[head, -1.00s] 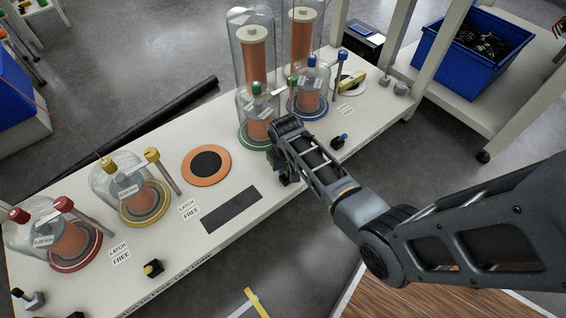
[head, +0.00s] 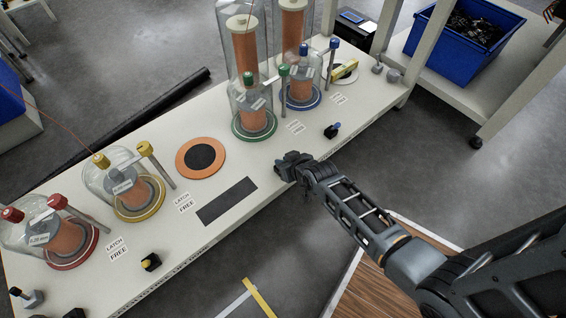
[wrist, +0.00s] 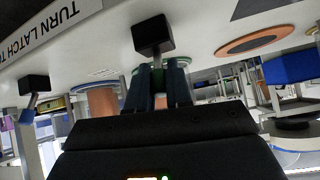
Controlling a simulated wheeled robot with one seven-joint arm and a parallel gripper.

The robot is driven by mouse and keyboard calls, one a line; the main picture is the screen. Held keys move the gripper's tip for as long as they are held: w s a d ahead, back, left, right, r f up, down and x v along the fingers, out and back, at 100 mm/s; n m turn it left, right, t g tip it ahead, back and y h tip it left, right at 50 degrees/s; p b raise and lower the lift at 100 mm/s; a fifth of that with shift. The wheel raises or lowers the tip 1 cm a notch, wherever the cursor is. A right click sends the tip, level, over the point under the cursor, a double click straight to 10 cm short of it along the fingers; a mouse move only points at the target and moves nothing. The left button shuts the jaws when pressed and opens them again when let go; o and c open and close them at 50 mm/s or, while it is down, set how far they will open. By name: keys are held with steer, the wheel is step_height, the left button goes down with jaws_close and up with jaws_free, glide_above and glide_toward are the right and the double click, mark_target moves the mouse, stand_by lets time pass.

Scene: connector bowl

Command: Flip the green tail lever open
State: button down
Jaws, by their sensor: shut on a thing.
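My gripper (head: 292,167) is at the bench's front edge, in front of the green-ringed glass dome (head: 252,110). In the wrist view its two dark fingers (wrist: 157,88) are shut on the green tail lever, which is mostly hidden between them. The lever's black block (wrist: 152,34) shows just beyond the fingertips, on the bench surface. In the head view my gripper and wrist cover the block and lever. A greenish patch shows between the fingers; I cannot tell lever from the green base ring behind it.
The blue lever's block (head: 331,131) stands to the right, and the yellow lever's block (head: 151,261) to the left. Glass domes line the bench (head: 215,130). An orange disc (head: 201,157) and dark strip (head: 226,200) lie left of my gripper. A blue bin (head: 458,45) stands at back right.

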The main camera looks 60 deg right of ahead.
steer(key=shift+w+a+f, duration=0.1)
steer(key=shift+a+f, duration=0.05)
steer(key=shift+a, duration=0.2)
steer(key=c, duration=1.4)
jaws_free()
steer(key=o, duration=0.4)
steer(key=shift+d, duration=0.15)
steer(key=shift+c, duration=0.2)
steer(key=p+v, duration=0.3)
steer(key=v, duration=0.5)
steer(key=shift+p, duration=0.35)
steer(key=shift+f, duration=0.1)
